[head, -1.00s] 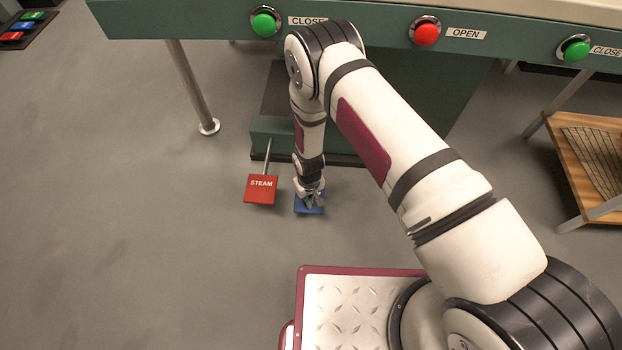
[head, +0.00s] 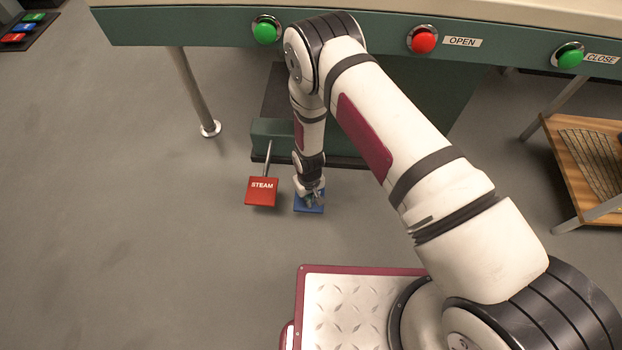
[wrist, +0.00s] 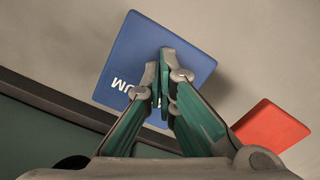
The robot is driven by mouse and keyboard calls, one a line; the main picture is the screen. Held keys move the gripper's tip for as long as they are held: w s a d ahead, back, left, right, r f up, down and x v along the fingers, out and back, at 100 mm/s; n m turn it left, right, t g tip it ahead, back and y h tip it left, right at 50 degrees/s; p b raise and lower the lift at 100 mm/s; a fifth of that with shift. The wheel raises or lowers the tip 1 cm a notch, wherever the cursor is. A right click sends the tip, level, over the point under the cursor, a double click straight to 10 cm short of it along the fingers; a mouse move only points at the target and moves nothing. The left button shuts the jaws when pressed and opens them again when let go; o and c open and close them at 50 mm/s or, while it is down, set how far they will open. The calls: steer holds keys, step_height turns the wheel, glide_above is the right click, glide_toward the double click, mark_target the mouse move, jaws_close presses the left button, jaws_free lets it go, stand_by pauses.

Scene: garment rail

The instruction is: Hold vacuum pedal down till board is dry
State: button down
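The blue pedal (head: 309,203) is low in front of the green press base, right of the red STEAM pedal. It also shows in the wrist view (wrist: 140,50), where the white letters "UM" are readable and the rest is hidden by my fingers. My gripper (head: 311,199) points down over the blue pedal. In the wrist view its fingertips (wrist: 160,85) are closed together with nothing between them, and they overlap the pedal's face. I cannot tell how far the pedal is pressed. The board's surface is out of view.
The red STEAM pedal (head: 262,191) is close on the left. The green press base (head: 272,134) stands behind the pedals. A metal leg (head: 194,95) is at left and a wooden shelf (head: 566,180) at right. Green and red buttons line the press front.

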step_height(320, 180, up, 7)
steer(key=p, duration=0.4)
steer(key=shift+w+r, duration=0.1)
stand_by(0.6)
